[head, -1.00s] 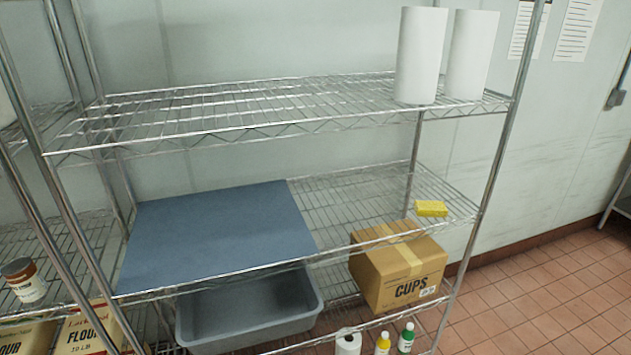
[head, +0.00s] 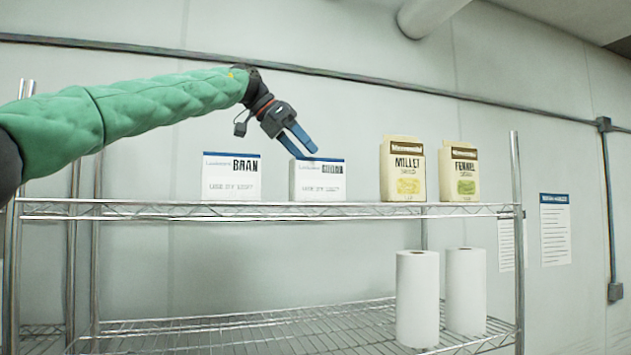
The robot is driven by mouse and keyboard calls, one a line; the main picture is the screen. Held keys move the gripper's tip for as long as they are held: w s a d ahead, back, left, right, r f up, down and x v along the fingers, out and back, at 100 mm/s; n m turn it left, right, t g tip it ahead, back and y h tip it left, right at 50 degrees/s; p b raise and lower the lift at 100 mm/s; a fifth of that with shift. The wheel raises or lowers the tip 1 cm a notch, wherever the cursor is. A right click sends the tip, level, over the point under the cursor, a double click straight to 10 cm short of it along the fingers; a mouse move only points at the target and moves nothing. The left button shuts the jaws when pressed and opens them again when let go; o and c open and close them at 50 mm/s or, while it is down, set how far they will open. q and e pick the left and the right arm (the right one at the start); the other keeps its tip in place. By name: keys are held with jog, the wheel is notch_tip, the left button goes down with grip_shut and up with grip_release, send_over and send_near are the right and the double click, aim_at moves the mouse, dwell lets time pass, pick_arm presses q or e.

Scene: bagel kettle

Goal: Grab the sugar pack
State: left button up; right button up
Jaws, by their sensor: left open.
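The sugar pack (head: 318,183) is a white box with a blue top edge and dark lettering that I cannot read clearly. It stands upright on the top wire shelf (head: 270,210). My left gripper (head: 306,152) reaches in from the left on a green-sleeved arm. Its two blue fingers are open and point down to the right. Their tips show at the top edge of the sugar pack, and I cannot tell whether they touch it. My right gripper is not in view.
A similar white BRAN box (head: 231,182) stands to the left of the sugar pack. To its right are a millet bag (head: 402,172) and a fennel bag (head: 459,175). Two white paper rolls (head: 417,300) stand on the shelf below. A metal post (head: 517,240) bounds the right.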

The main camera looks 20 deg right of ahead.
aim_at(317, 160)
pick_arm(q)
jog(key=shift+s+d+r, duration=0.1)
jog(key=shift+s+d, duration=0.05)
jog(key=shift+s, duration=0.05)
jog(key=shift+s+d+f+p, duration=0.2)
jog(key=shift+s+d+p, duration=0.3)
jog(key=shift+p, duration=0.55)
jog(key=shift+w+d+f+p, duration=0.25)
jog(key=shift+d+f+p, duration=0.15)
jog(key=shift+d+f, duration=0.15)
jog(key=shift+w+d+f+p, duration=0.2)
jog(key=shift+d+f+p, duration=0.25)
jog(key=shift+f, duration=0.15)
jog(key=shift+d+f, duration=0.25)
jog(key=shift+f, duration=0.1)
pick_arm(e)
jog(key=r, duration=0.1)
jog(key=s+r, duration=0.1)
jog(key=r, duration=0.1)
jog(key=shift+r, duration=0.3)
pick_arm(q)
jog(key=shift+s+r, duration=0.1)
jog(key=shift+s, duration=0.05)
jog(key=shift+c, duration=1.1)
jog(key=c, duration=1.1)
jog(key=shift+c, duration=0.4)
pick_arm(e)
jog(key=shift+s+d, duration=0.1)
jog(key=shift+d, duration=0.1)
